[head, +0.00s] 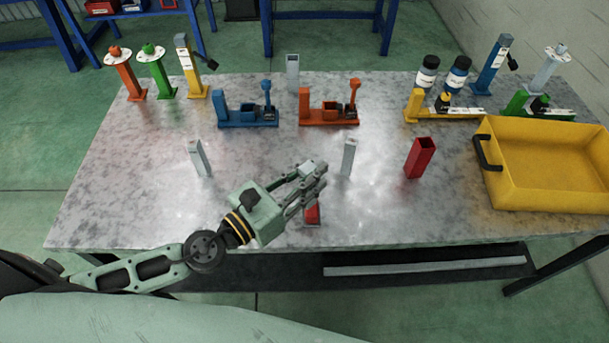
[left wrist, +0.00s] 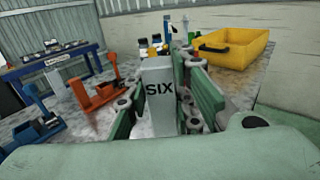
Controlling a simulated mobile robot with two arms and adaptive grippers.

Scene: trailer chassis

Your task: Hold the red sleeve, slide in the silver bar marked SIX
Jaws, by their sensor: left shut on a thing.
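My left gripper (head: 312,181) is low over the front middle of the table. In the left wrist view its fingers are shut on the silver bar (left wrist: 158,95), upright, with SIX in black on its face. The fingers mostly hide this bar in the head view. A small red piece (head: 312,214) shows directly below the gripper, mostly covered; I cannot tell whether the bar touches or enters it. A hollow red sleeve (head: 419,159) stands upright farther right, its open top visible. My right gripper is not in view.
Silver bars stand to the right (head: 348,158) and left (head: 200,158) of the gripper, another at the back (head: 292,72). Blue (head: 247,120) and orange (head: 328,117) fixtures stand behind. A yellow tray (head: 545,203) fills the right end. The table's front left is clear.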

